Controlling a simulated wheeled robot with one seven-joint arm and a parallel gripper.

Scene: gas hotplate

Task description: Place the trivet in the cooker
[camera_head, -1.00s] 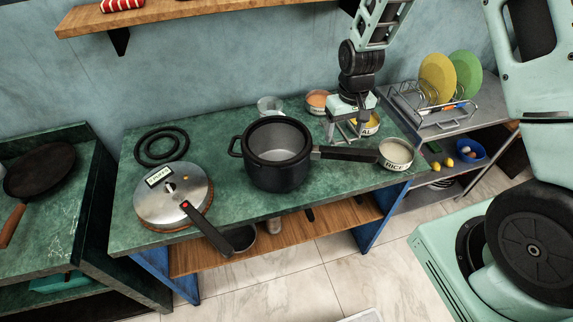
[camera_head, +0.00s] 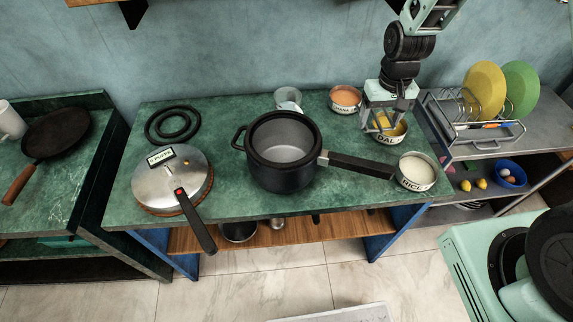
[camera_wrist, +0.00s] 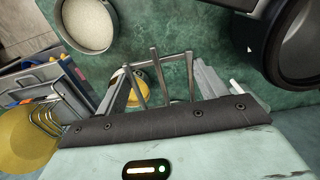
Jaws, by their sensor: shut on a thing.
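The open black cooker pot (camera_head: 285,178) stands mid-counter, its long handle pointing right. My gripper (camera_head: 382,122) hangs over the counter right of the pot, in front of and above the DAL bowl. It is shut on a thin grey metal frame, which I take to be the trivet (camera_wrist: 155,75); its bars stick out past the jaws in the wrist view. The held frame is apart from the cooker. Part of the pot rim also shows at the upper right of the wrist view (camera_wrist: 252,50). The steel lid (camera_head: 172,180) with a black handle lies left of the pot.
The RICE bowl (camera_head: 416,170), DAL bowl (camera_head: 388,139) and an orange-filled bowl (camera_head: 346,97) stand near the gripper. A clear cup (camera_head: 287,96) is behind the pot. Black rings (camera_head: 172,125) lie at the back left. A dish rack (camera_head: 480,135) holds plates at the right.

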